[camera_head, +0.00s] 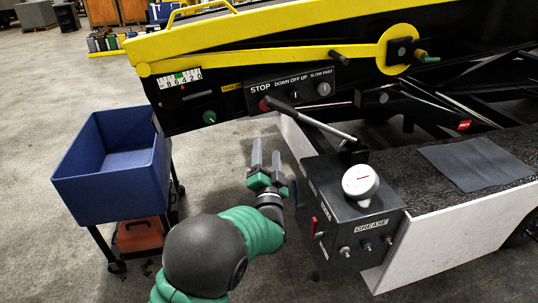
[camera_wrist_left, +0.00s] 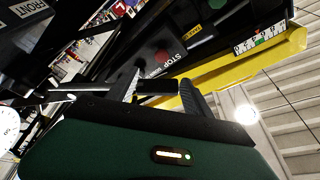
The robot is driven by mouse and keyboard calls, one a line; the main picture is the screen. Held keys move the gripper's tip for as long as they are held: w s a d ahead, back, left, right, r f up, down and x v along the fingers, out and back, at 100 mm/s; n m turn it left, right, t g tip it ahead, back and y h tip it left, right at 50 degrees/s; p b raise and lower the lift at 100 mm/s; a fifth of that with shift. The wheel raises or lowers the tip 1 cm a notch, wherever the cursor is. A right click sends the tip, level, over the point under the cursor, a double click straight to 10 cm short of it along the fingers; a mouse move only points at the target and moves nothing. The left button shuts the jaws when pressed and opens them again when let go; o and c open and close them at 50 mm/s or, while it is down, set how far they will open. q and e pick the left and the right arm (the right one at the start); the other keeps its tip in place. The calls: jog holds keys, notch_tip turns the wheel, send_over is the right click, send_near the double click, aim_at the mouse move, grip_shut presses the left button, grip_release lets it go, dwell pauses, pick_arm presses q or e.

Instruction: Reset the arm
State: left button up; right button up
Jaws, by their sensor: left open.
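My left gripper (camera_head: 266,158) is in the middle of the head view, at the end of the green and black left arm. Its two grey fingers are apart, with nothing between them. It is in free space, left of the grease box (camera_head: 350,215) and below the black control panel (camera_head: 292,92) marked STOP. In the left wrist view the gripper (camera_wrist_left: 160,92) has its fingers apart, with the panel and its red STOP button (camera_wrist_left: 162,56) beyond them. My right gripper is not seen.
A blue bin (camera_head: 110,190) on a black cart stands at the left. The yellow-edged belt loader (camera_head: 250,40) crosses the back. A lever (camera_head: 310,118) and a white-capped gauge (camera_head: 360,181) stand close right of the gripper. A grey cloth (camera_head: 478,164) lies on the dark deck. Concrete floor is clear between cart and loader.

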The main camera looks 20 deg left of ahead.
pick_arm(q)
jog(key=shift+s+a, duration=0.1)
jog(key=s+d+f+n+g+h, duration=0.25)
jog(key=s+f+g+h, duration=0.5)
jog(key=f, duration=0.75)
jog(key=s+f+n+g, duration=0.1)
jog(key=s+f+g, duration=0.2)
jog(key=s, duration=0.5)
jog(key=s+f+n+g, duration=0.1)
jog(key=s+f+g, duration=0.2)
jog(key=s, duration=0.6)
jog(key=s+f+n+g, duration=0.1)
jog(key=s+f+g, duration=0.25)
jog(key=s, duration=0.45)
notch_tip(320, 180, up, 17)
jog(key=p, duration=1.6)
jog(key=shift+s+f, duration=0.15)
jog(key=shift+s, duration=0.15)
jog(key=shift+d, duration=0.1)
